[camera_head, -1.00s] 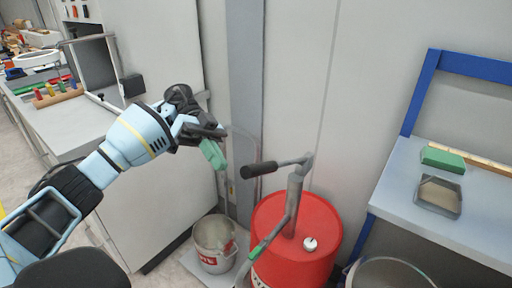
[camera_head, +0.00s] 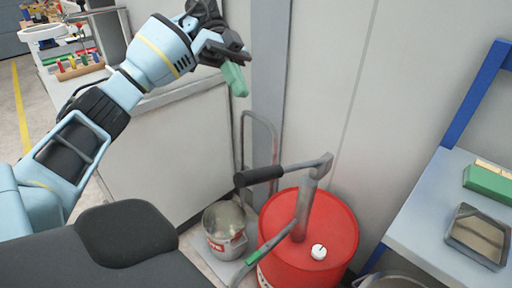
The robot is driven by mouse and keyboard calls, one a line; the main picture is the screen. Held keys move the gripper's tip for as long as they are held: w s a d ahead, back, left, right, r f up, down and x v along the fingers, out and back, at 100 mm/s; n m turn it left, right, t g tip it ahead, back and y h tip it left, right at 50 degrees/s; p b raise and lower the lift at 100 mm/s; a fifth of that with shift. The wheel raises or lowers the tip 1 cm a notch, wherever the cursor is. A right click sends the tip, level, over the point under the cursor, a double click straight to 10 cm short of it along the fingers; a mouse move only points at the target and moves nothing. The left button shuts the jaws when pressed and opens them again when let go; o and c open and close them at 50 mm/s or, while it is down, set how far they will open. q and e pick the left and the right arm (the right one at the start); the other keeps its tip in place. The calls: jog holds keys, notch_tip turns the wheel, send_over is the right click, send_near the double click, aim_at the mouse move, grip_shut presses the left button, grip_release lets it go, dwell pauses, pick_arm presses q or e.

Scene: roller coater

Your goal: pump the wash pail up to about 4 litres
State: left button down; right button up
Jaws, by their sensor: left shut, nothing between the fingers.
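The wash pail (camera_head: 213,244), a metal bucket with red lettering, stands upright on a light base left of the red drum (camera_head: 335,225). The pail's inside is only partly visible, and I cannot read its level. A grey hand pump (camera_head: 305,205) rises from the drum top. Its lever's black grip (camera_head: 258,177) points left, roughly level. A grey tube with a green band (camera_head: 253,257) slopes down to the front left of the pump. My left gripper (camera_head: 236,78), with green at its tip, is shut and empty, high above the pail and clear of the lever. My right gripper is out of view.
A blue-framed bench (camera_head: 420,235) at right holds a green block (camera_head: 489,183) and a shallow tray (camera_head: 477,236). A grey cabinet (camera_head: 160,160) stands behind my left arm. A hand-truck frame (camera_head: 274,145) rises behind the pail. A white cap (camera_head: 318,251) sits on the drum.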

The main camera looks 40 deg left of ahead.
pick_arm(q)
jog(key=a+f+b+x, duration=0.1)
jog(key=f+x, duration=0.1)
jog(key=x, duration=1)
jog(key=shift+s+f, duration=0.25)
jog(key=shift+s, duration=0.15)
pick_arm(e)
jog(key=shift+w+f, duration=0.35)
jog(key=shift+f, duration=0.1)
